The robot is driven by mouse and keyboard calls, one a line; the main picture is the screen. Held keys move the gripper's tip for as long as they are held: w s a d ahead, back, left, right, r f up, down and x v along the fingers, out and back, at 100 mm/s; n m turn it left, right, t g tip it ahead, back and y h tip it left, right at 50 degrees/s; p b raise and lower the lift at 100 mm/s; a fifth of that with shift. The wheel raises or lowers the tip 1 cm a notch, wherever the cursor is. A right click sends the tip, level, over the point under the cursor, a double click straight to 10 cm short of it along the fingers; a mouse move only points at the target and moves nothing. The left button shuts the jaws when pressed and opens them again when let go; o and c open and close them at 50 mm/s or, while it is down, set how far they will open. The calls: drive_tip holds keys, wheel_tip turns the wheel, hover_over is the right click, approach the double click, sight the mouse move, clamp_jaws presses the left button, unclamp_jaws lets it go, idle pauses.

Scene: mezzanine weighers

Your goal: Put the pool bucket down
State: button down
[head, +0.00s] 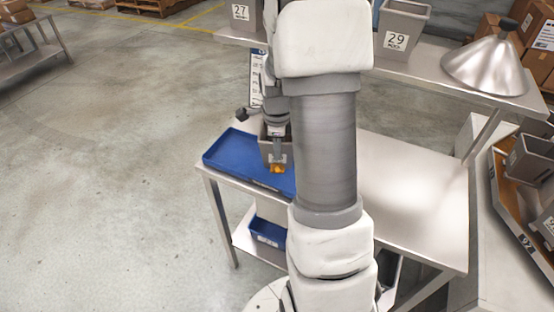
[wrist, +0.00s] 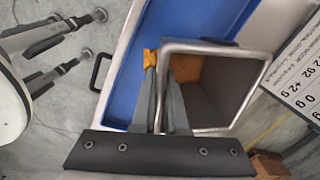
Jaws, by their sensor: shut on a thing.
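The pool bucket, a grey square-mouthed bin (head: 266,149), shows at the blue tray, partly hidden by my arm; its label is out of sight. In the wrist view the bucket (wrist: 228,85) is open-topped and looks empty. My gripper (head: 277,164) is shut on one wall of it. In the wrist view the gripper (wrist: 166,70) has one orange-tipped finger inside and one outside that wall. The blue tray (head: 231,154) lies on the table's left end, beneath the bucket. I cannot tell whether the bucket touches the tray.
The steel table (head: 415,190) is bare on its right. A raised shelf behind carries bins marked 27 (head: 240,14) and 29 (head: 397,38), and a metal dome (head: 492,68). A printed board (head: 257,75) stands behind the tray. A smaller blue bin (head: 267,233) sits on the lower shelf.

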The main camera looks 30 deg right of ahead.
drive_tip(key=shift+f, duration=2)
drive_tip(key=shift+f, duration=0.1)
drive_tip(key=shift+f+b, duration=0.15)
drive_tip(key=shift+b, duration=0.2)
drive_tip(key=c, duration=0.9)
unclamp_jaws()
drive_tip(key=shift+a, duration=0.1)
drive_tip(key=shift+c, duration=0.2)
